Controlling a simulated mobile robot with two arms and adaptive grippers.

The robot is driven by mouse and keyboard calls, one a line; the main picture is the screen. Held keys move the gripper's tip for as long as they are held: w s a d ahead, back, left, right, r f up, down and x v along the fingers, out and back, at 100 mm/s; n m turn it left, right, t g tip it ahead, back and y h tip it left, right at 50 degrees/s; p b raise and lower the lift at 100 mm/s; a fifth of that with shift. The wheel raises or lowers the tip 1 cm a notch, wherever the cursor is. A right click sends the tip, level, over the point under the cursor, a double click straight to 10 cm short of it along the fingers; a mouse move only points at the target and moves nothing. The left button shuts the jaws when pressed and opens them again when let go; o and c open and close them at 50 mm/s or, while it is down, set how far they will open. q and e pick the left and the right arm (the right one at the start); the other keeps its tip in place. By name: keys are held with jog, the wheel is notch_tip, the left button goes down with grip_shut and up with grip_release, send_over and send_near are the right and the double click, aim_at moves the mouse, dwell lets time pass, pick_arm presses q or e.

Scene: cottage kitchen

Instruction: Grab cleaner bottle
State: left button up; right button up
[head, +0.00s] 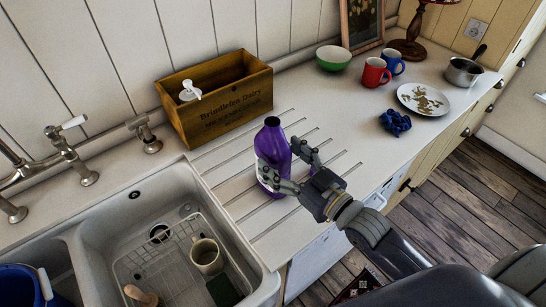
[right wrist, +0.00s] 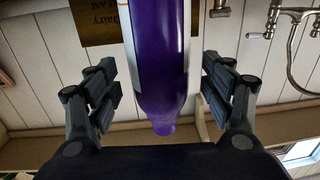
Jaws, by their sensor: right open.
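The purple cleaner bottle (head: 271,146) stands upright on the grooved drainboard to the right of the sink. It has a pale label, partly hidden by a finger in the head view. My right gripper (head: 283,167) is open, with its fingers on either side of the bottle. In the right wrist view the bottle (right wrist: 162,70) appears upside down between the open fingers (right wrist: 160,88), with a visible gap on each side. My left gripper is not in view.
A wooden box (head: 222,101) with a white pump bottle (head: 189,91) stands behind the bottle. The sink (head: 150,215) at left holds a mug (head: 206,257).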

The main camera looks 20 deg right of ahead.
jog(key=x, duration=0.3)
jog(key=shift+w+a+p, duration=0.1)
jog(key=shift+w+p, duration=0.15)
jog(key=shift+p, duration=0.1)
jog(key=c, duration=1.5)
jog(key=shift+o, duration=0.2)
jog(key=shift+r, duration=0.1)
jog(key=shift+r, duration=0.1)
